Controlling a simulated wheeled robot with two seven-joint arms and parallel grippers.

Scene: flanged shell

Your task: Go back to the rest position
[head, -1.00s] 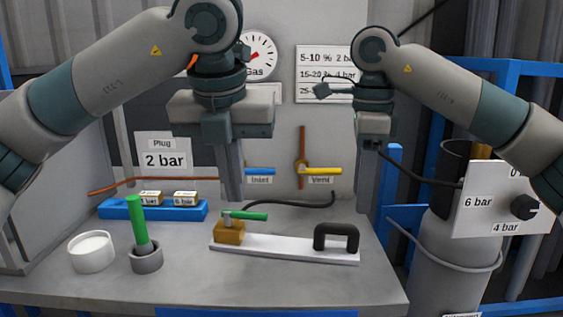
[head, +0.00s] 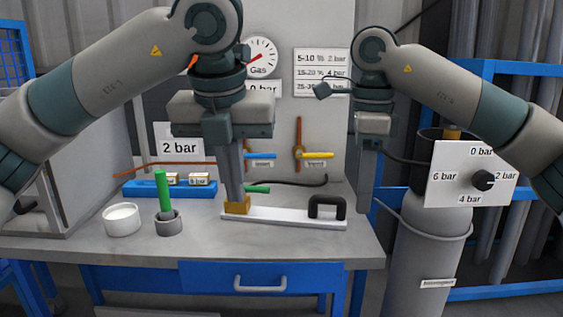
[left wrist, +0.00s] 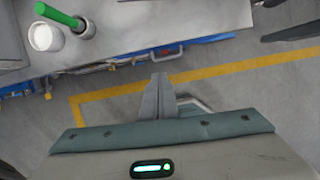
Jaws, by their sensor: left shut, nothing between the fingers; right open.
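My left gripper (head: 233,195) points down in the head view, its shut fingers overlapping the picture of the brass block on the white bar. In the left wrist view its fingers (left wrist: 157,97) are together and empty, over the grey floor in front of the workbench. My right gripper (head: 365,200) also points down, open, to the right of the white bar in the head view. It is seen side-on, so the gap between its fingers is hidden. Both arms are bent, with the forearms coming in from the picture's sides.
The workbench (head: 315,246) with a blue drawer (head: 215,280) stands ahead. On it are a white cup (head: 122,221), a green rod (head: 164,192) in a grey cup, and the white bar (head: 285,217). A gas cylinder (head: 425,255) stands right. Floor before the bench is clear.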

